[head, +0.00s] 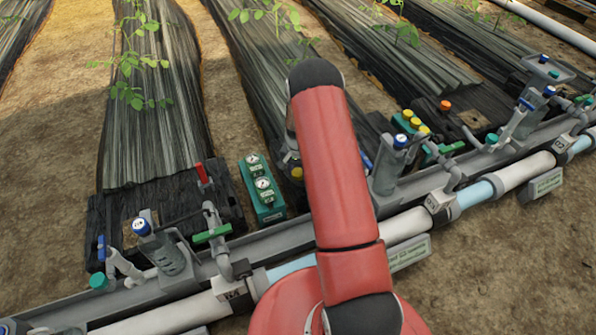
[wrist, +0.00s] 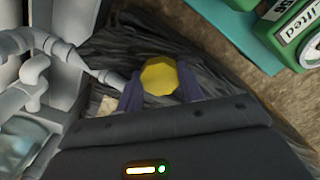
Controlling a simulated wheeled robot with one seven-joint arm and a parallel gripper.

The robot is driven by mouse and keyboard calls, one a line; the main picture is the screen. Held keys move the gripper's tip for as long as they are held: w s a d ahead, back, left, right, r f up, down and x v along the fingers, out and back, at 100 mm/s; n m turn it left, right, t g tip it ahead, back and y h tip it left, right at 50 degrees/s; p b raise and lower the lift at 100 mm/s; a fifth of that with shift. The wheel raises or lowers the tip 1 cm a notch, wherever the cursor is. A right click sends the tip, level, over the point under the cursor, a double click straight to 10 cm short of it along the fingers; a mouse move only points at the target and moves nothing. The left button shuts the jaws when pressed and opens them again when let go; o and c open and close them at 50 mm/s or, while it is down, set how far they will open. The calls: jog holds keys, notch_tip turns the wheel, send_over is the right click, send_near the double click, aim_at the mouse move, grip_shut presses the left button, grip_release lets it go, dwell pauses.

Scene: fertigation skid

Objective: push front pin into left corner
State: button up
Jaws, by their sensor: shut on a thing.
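A yellow, rounded pin head (wrist: 159,76) sits between the two dark purple fingers of my gripper (wrist: 160,90) in the wrist view. The gripper is shut on it. The pin's shaft is hidden below the head, so I cannot tell how deep it goes. Wrinkled dark film (wrist: 205,60) lies beneath and around the pin. In the head view a yellow spot (head: 297,173) shows just left of my red arm, which hides most of the gripper and the film corner there.
A green gauge box (head: 262,188) stands left of my arm, and part of it fills the wrist view's upper right (wrist: 290,35). Grey pipe fittings (wrist: 35,70) stand close on the left.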

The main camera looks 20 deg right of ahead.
jog(key=shift+f, duration=0.25)
jog(key=shift+f+b, duration=0.35)
jog(key=shift+b, duration=0.15)
jog(key=o, duration=1)
jog(key=shift+r+p, duration=2.25)
jog(key=shift+r, duration=1.8)
